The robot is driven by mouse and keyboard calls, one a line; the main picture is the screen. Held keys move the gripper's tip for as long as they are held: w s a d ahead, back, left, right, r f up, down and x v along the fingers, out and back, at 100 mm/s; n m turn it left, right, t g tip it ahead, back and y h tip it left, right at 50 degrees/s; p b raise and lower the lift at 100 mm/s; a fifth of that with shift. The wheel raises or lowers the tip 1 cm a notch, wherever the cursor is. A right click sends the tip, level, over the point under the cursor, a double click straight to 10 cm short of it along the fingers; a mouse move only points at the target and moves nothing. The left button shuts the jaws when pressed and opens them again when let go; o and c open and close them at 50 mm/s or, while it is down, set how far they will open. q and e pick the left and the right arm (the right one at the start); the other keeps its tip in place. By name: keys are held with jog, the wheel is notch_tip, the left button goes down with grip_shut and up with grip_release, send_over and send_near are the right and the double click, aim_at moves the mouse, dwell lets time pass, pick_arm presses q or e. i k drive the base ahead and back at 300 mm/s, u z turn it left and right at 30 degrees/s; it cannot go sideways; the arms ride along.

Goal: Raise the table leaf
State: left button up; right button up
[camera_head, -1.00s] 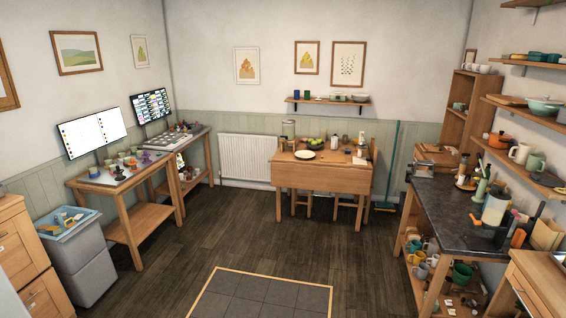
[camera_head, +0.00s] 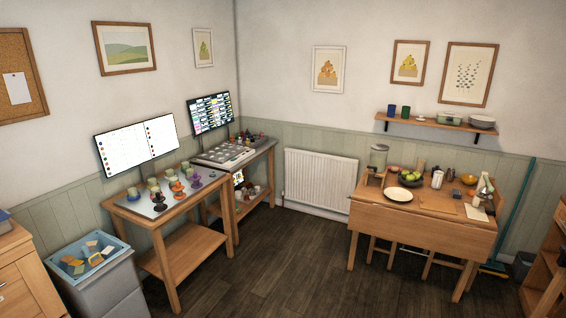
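The wooden drop-leaf table (camera_head: 432,198) stands against the back wall, right of the radiator. Its front leaf (camera_head: 420,230) hangs down on the near side. On the tabletop are a white plate (camera_head: 397,194), a bowl of green fruit (camera_head: 409,175), a glass dispenser (camera_head: 378,160), a white bottle (camera_head: 437,179) and an orange bowl (camera_head: 469,179). Neither of my grippers shows in the head view.
Dark wooden floor (camera_head: 270,278) lies open in front of the table. Two workbenches with screens, the nearer one (camera_head: 165,225), stand along the left wall beside a grey bin unit (camera_head: 105,285). A radiator (camera_head: 319,180) is on the back wall. A broom (camera_head: 515,220) leans right of the table.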

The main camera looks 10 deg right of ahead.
aim_at(462, 242)
jog(key=i, duration=2.35)
jog(key=z, duration=1)
jog(key=i, duration=1.55)
jog(key=z, duration=1.55)
jog(key=i, duration=0.7)
jog(key=z, duration=0.3)
